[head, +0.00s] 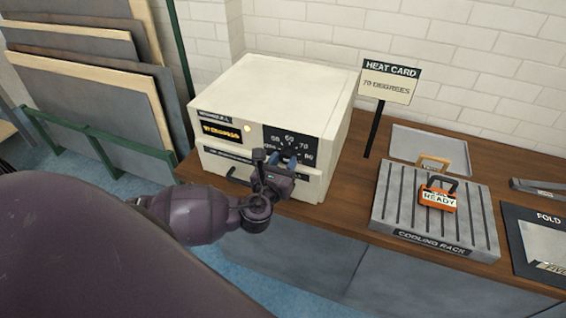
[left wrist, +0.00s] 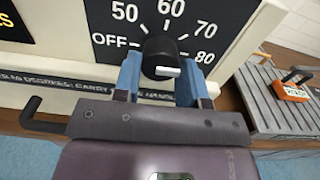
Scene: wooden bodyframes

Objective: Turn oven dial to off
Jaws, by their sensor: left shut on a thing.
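The cream oven (head: 285,85) stands on the bench with a black dial panel (head: 291,142) on its front. In the left wrist view the black round dial (left wrist: 160,50) sits below the numbers 50 to 80, with OFF at its left. A white mark (left wrist: 168,71) shows low on the dial's near face; I cannot tell exactly which label it points to. My left gripper (head: 289,157) is at the panel, its blue fingers (left wrist: 160,77) shut on the dial from both sides. In the head view the gripper mostly hides the dial. My right gripper is not in view.
A dark handle (left wrist: 35,115) sticks out low on the oven front, left of my gripper. A grey cooling rack (head: 390,205) with an orange READY tag (head: 437,197) and a HEAT CARD sign (head: 389,82) stand to the right. Boards (head: 90,65) lean at the left.

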